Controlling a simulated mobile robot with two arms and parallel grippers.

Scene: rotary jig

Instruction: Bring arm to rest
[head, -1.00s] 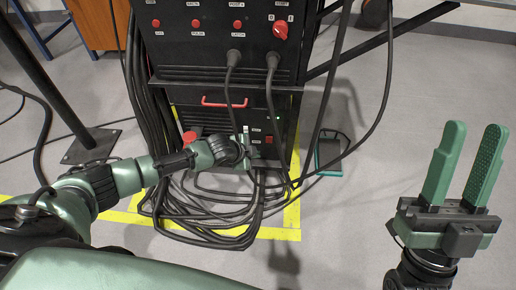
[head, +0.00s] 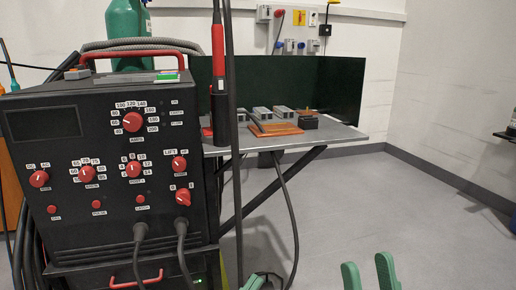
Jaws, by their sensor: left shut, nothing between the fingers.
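My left gripper (head: 262,282) shows only in small part at the bottom edge, just right of the black welding machine (head: 100,225). It is shut, with nothing seen in it. Most of my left arm is out of the picture. My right gripper (head: 369,276) shows at the bottom right as two green fingertips standing apart. It is open and empty, over bare floor.
The machine has red knobs, a red handle (head: 138,54) and hanging black cables (head: 238,170). Behind it stands a grey table (head: 335,133) with a dark green screen (head: 340,85), metal blocks and an orange-brown piece (head: 275,129). The floor (head: 420,215) at right is clear.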

